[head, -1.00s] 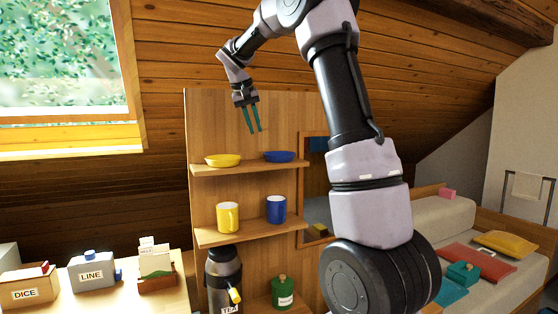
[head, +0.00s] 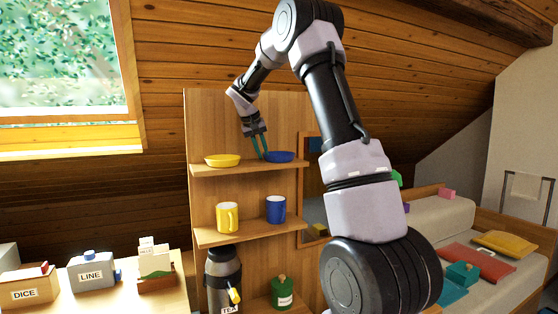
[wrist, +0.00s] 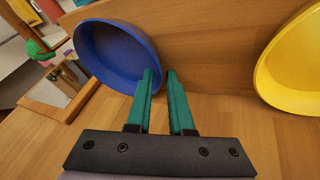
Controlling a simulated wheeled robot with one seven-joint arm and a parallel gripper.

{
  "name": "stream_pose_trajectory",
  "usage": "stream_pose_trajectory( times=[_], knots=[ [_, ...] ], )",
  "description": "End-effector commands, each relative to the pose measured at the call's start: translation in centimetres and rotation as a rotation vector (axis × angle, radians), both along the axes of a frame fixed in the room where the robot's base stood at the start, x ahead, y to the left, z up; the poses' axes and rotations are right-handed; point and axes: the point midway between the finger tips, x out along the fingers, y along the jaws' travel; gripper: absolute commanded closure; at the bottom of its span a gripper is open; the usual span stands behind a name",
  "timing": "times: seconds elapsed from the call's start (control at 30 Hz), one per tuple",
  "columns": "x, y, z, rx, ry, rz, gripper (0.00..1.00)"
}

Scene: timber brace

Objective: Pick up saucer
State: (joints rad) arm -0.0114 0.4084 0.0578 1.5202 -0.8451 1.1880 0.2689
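The blue saucer (head: 281,157) sits on the top shelf at its right end. It also shows in the wrist view (wrist: 112,52), at upper left. The yellow saucer (head: 222,160) is on the same shelf to the left, and at the right edge of the wrist view (wrist: 297,62). My gripper (head: 262,156) has its teal fingers pointing down at the left rim of the blue saucer. In the wrist view my gripper (wrist: 160,72) is open, with the saucer's near rim at the fingertips, seemingly between them. I cannot tell whether they touch.
The top shelf (head: 240,170) has free room between the saucers. A yellow mug (head: 227,217) and a blue mug (head: 276,209) stand on the shelf below. The wooden back panel (head: 215,120) rises close behind. A desk with labelled boxes is at lower left.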

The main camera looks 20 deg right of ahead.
Motion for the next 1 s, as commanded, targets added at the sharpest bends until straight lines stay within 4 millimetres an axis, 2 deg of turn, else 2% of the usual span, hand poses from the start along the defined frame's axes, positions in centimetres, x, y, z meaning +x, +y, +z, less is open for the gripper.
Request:
stream_pose_trajectory(
  times=[0.23, 0.3, 1.0],
  knots=[
    [0.03, -0.09, -0.13, 0.000, 0.000, -0.001, 0.80],
    [0.03, -0.08, -0.12, 0.000, 0.000, -0.001, 1.00],
    [0.02, -0.09, -0.09, 0.000, 0.000, -0.001, 1.00]
  ],
)
